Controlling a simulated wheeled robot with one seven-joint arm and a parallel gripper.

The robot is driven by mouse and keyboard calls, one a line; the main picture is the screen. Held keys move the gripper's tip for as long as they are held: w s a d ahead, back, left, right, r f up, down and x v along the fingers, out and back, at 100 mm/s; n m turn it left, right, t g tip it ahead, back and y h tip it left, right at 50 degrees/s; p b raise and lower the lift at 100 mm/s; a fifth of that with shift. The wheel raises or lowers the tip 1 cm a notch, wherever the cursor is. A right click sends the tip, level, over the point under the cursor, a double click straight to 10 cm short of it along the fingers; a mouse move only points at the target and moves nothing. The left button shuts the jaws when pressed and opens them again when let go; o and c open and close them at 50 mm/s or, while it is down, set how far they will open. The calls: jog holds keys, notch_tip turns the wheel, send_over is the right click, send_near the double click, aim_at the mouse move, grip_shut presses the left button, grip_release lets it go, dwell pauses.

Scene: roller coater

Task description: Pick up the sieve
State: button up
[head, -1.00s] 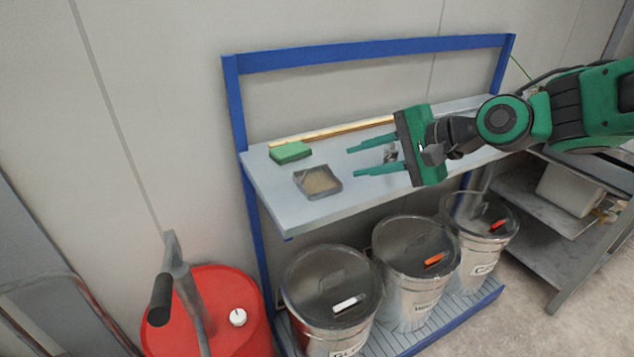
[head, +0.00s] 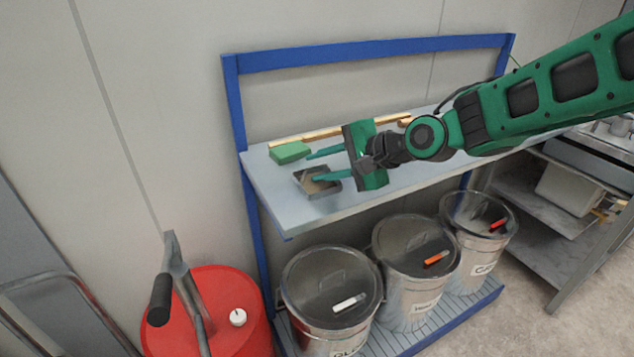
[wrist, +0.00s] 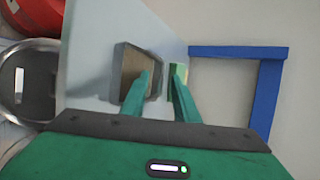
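The sieve, a shallow square grey frame with a brownish mesh (head: 322,190), sits on the shelf top near its left end; it also shows in the wrist view (wrist: 132,66). My gripper (head: 311,167) is open, with its two green fingers pointing left at the sieve. In the head view the nearer finger overlaps the sieve and the farther one lies behind it, towards the green block. In the wrist view the left finger covers part of the sieve's frame and the right finger is beside it. I cannot tell whether they touch.
A green block (head: 290,152) lies close behind the sieve. A wooden strip (head: 305,136) runs along the back of the shelf (head: 275,190), which has a blue frame. Several lidded metal bins (head: 330,285) stand below. A red drum (head: 240,340) is at the lower left.

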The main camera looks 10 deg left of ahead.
jog(key=shift+w+a+f, duration=0.1)
jog(key=shift+a, duration=0.05)
jog(key=shift+c, duration=0.4)
grip_shut()
